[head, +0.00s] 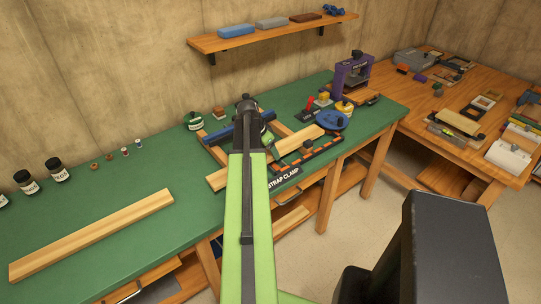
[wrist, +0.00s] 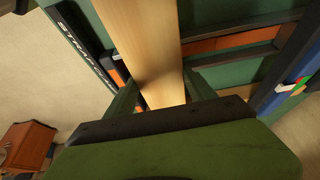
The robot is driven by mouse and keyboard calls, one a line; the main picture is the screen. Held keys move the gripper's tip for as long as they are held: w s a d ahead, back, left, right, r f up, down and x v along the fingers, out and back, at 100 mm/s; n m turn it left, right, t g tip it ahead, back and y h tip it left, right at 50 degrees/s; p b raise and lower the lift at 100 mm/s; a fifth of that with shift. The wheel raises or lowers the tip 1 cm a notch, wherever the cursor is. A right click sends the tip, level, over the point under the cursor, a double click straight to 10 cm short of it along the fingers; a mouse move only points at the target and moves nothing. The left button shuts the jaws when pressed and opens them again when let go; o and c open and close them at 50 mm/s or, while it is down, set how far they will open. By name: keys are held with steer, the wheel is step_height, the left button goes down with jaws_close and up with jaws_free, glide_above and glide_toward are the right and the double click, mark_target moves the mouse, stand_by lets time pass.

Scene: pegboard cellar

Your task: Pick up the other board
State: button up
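One long pale wooden board (head: 95,232) lies flat at the left of the green bench, with nothing touching it. The other pale board (head: 296,139) lies across the strap clamp (head: 310,158), and my arm hides its middle in the head view. My gripper (wrist: 160,80) is over this second board. In the wrist view the board (wrist: 146,40) runs between the two spread fingers, with a gap visible beside the right finger. The gripper looks open; how far down the fingers reach is hard to tell.
A blue round object (head: 331,121) and a purple press (head: 352,73) stand right of the clamp. Several dark jars (head: 57,171) line the back left. A wall shelf (head: 275,35) hangs above. A second wooden table (head: 430,118) at the right is cluttered. The green bench between jars and clamp is mostly clear.

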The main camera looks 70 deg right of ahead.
jaws_close()
steer(key=r+p, duration=0.5)
steer(key=shift+s+a+r, duration=0.15)
steer(key=shift+s, duration=0.1)
steer(key=s+a+r+p, duration=0.4)
steer(key=s+r+p, duration=0.1)
steer(key=s, duration=0.5)
steer(key=shift+a+r+p, duration=0.35)
steer(key=shift+p, duration=0.15)
